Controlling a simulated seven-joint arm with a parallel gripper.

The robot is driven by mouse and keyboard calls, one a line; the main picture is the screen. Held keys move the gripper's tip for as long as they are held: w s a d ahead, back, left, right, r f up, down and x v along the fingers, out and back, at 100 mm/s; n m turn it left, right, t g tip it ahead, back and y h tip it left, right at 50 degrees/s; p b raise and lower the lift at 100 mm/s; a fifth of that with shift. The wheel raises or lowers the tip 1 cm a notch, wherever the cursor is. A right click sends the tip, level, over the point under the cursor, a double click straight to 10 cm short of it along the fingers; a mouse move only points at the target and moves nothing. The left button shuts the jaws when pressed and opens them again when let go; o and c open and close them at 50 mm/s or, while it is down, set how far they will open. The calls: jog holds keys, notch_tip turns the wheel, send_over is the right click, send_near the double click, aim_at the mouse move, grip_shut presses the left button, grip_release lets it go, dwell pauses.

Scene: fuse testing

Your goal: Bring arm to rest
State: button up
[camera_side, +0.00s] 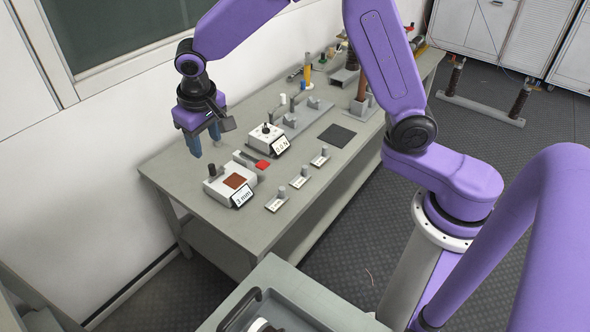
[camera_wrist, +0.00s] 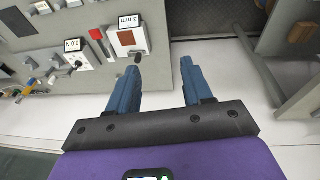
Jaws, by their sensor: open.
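My gripper (camera_side: 204,142) is open and empty, above the back left end of the grey workbench (camera_side: 180,180) in the side view. In the wrist view its two blue fingers (camera_wrist: 156,92) stand apart with nothing between them. The purple arm reaches over the bench from the right. Near the gripper on the bench is a white device with a brown pad (camera_side: 234,180) and a "3 mm" label; it also shows in the wrist view (camera_wrist: 128,41).
A white box with a "0.0 N" display (camera_side: 265,137) and a red block (camera_side: 262,164) sit on the bench. Several small labelled stands (camera_side: 299,179) line the front edge. A dark pad (camera_side: 337,135) lies farther right. A wall stands behind the bench.

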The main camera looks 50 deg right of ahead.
jog(key=s+d+r+n, duration=0.1)
jog(key=s+d+n, duration=0.3)
jog(key=s, duration=0.6)
jog(key=s+d+r+n+g+y, duration=0.1)
jog(key=s+d+n, duration=0.3)
jog(key=s, duration=0.7)
jog(key=s+d+r+n+g, duration=0.1)
jog(key=s+d+n, duration=0.3)
jog(key=s, duration=0.7)
jog(key=shift+s+r, duration=0.15)
jog(key=shift+r, duration=0.05)
